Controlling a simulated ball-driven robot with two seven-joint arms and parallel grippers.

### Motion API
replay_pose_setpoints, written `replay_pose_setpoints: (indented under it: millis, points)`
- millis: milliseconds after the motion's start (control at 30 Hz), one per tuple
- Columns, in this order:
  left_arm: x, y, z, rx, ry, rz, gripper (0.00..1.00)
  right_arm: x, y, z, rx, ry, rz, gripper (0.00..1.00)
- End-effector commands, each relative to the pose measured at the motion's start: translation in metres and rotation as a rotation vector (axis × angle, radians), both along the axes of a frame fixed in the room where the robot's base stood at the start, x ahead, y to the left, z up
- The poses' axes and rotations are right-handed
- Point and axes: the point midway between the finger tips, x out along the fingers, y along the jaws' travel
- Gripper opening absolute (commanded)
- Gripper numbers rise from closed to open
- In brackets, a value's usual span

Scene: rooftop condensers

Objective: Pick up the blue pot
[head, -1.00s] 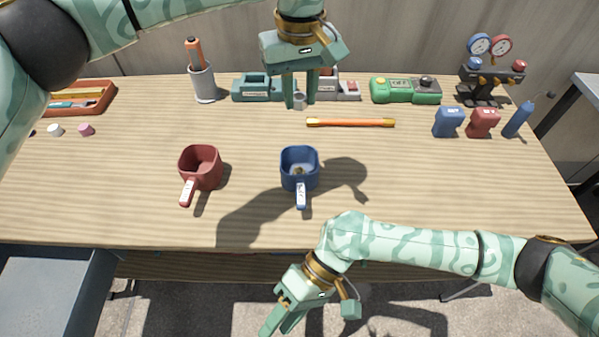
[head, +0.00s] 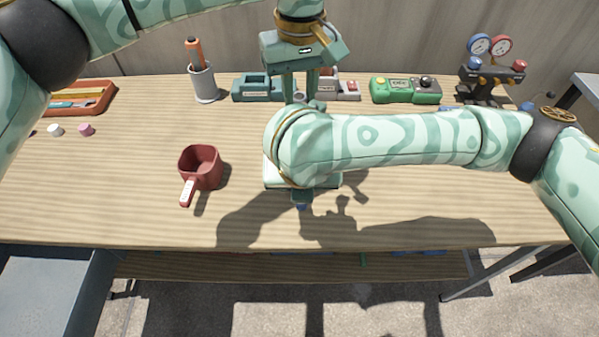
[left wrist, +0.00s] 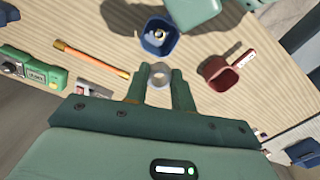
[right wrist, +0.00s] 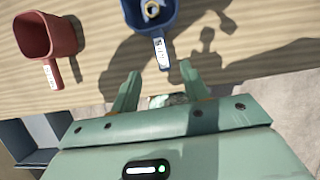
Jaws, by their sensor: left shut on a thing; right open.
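The blue pot is mostly hidden behind my right arm in the head view; only its blue handle tip (head: 301,206) shows. In the right wrist view the blue pot (right wrist: 150,29) stands upright with its labelled handle toward my right gripper (right wrist: 158,72). A small brass-coloured piece lies inside it. My right gripper is open and empty, its fingertips apart from the pot, near the handle end. In the left wrist view the blue pot (left wrist: 158,47) also shows. My left gripper (head: 300,98) is shut on a small grey cylinder (left wrist: 160,75), near the back of the table.
A red pot (head: 203,167) stands left of the blue pot. A red tray (head: 95,97), a grey pen cup (head: 203,86), a green box (head: 405,90) and a gauge stand (head: 482,85) line the back. The front left of the tabletop (head: 100,215) is clear.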

Motion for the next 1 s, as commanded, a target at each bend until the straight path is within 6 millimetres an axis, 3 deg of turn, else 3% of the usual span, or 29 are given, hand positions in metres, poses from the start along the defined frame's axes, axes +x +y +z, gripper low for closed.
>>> replay_pose_setpoints:
  millis: [67,300,533,733,1000]
  points:
    - [0.0,0.0,0.0,0.0,0.0,0.0,0.02,0.006,0.0,-0.003,-0.015,-0.024,0.028,0.45]
    - [0.0,0.0,0.0,0.0,0.0,0.0,0.02,0.024,0.001,-0.045,-0.02,-0.026,0.035,0.45]
    - [0.0,0.0,0.0,0.0,0.0,0.0,0.02,0.032,0.0,-0.066,-0.018,-0.026,0.034,0.45]
    - [0.0,0.0,0.0,0.0,0.0,0.0,0.02,0.042,0.0,-0.098,-0.019,-0.024,0.033,0.45]
    - [0.0,0.0,0.0,0.0,0.0,0.0,0.02,0.046,0.0,-0.108,-0.018,-0.027,0.035,0.45]
